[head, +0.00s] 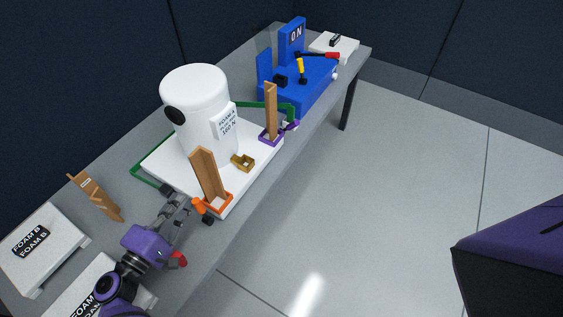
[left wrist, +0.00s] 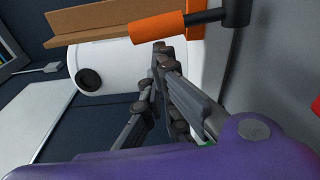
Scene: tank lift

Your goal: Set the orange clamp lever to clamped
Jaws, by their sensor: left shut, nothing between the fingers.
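The orange clamp lever (head: 199,206) sits at the near corner of the white plate, by an orange bracket (head: 219,204) with a tall wooden post (head: 207,173). It has an orange grip and a black end. In the left wrist view the lever (left wrist: 157,27) crosses the top of the picture, its grip lying roughly level with the black part to the right. My left gripper (head: 182,201) is shut and empty, just left of the lever; in the wrist view its fingertips (left wrist: 161,58) are just below the orange grip. I cannot tell whether they touch it. My right gripper does not show.
A white tank (head: 196,95) stands on the white plate (head: 187,178). A purple clamp lever (head: 291,126) is at the far corner with another wooden post (head: 271,108). A blue fixture (head: 309,92) is at the back. Foam blocks (head: 62,232) lie at the lower left.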

